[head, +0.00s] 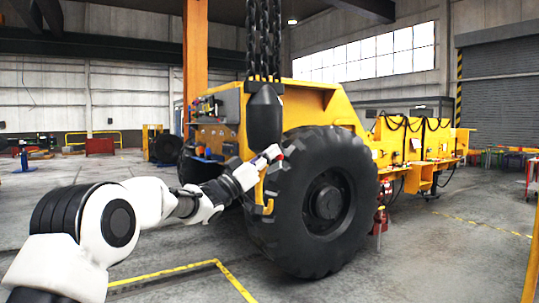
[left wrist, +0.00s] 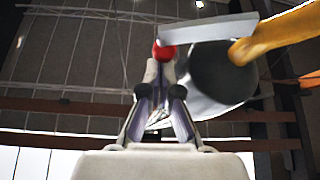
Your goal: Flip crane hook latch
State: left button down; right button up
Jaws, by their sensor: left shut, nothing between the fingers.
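The crane hook (head: 268,192) is yellow and hangs below a dark hook block (head: 265,115) in front of a large tyre. In the left wrist view the yellow hook (left wrist: 280,35) comes in from the upper right, beside the dark round block (left wrist: 222,75). A flat grey latch bar (left wrist: 208,34) crosses the hook there, with a red knob (left wrist: 165,51) near its left end. My left gripper (head: 270,155) is at the hook's opening. Its shut, empty fingertips (left wrist: 161,70) are right by the red knob; I cannot tell whether they touch. My right gripper is out of view.
Heavy chains (head: 264,40) hold the block from above. A yellow vehicle (head: 318,100) with a big black tyre (head: 325,200) stands close behind the hook. An orange column (head: 195,50) rises behind. The floor at front left is clear, with yellow lines.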

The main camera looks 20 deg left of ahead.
pick_arm(q)
notch_tip(320, 180, down, 9)
jog(key=d+m+g+h+p, duration=0.1)
jog(key=m+g+h, duration=0.4)
jog(key=m+g, duration=0.6)
jog(key=s+m, duration=0.1)
jog(key=m, duration=0.8)
